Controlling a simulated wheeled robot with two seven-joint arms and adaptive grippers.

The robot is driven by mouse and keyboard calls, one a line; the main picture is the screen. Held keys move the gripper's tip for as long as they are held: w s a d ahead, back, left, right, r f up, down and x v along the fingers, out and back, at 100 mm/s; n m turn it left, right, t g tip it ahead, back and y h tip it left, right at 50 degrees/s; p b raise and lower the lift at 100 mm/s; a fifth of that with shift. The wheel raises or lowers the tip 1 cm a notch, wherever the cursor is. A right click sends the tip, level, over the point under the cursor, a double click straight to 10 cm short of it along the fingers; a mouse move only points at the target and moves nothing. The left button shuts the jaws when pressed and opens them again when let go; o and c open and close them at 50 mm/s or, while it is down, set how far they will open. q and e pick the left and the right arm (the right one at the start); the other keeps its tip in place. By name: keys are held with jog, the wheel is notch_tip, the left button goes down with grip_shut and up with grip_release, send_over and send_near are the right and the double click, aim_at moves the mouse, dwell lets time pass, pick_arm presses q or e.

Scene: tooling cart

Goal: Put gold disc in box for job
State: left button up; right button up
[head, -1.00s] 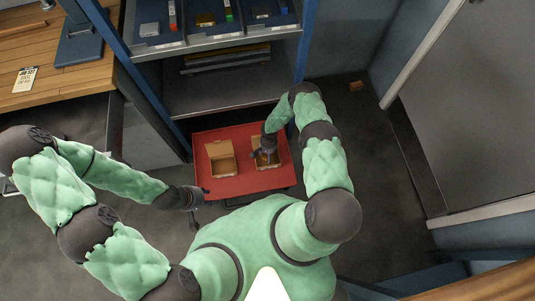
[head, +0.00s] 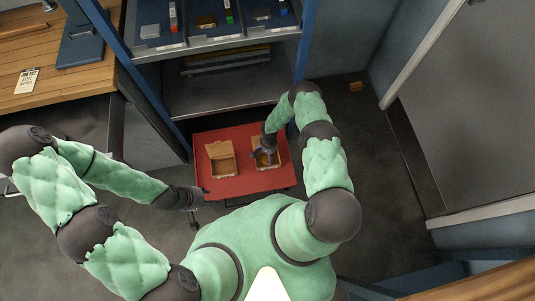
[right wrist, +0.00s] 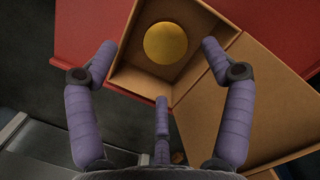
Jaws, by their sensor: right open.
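The gold disc (right wrist: 166,43) shows in the right wrist view inside the walls of an open cardboard box (right wrist: 126,75); whether it rests on the bottom is hard to tell. In the head view this is the right-hand box (head: 277,161) on the red surface. My right gripper (head: 265,157) is over this box with its fingers spread and apart from the disc; the fingers also show in the right wrist view (right wrist: 157,55). My left gripper (head: 196,198) is at the red surface's left front edge; its fingers are too small to read.
A second open cardboard box (head: 221,171) stands left on the red surface (head: 240,185). Behind it, a shelf unit (head: 225,92) holds blue bins with small parts. A card (head: 26,81) with small print lies on the wooden bench (head: 40,50) at left.

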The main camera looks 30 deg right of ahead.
notch_tip(320, 180, up, 11)
jog(key=w+d+p, duration=0.1)
jog(key=p, duration=0.3)
jog(key=s+a+r+n+y, duration=0.3)
jog(key=s+a+r, duration=0.4)
jog(key=a+r, duration=0.35)
jog(key=s+a+r+n+t, duration=0.1)
jog(key=s+a+r+n, duration=0.2)
jog(key=s+r, duration=0.7)
jog(key=shift+a+r, duration=0.2)
jog(key=shift+r, duration=0.05)
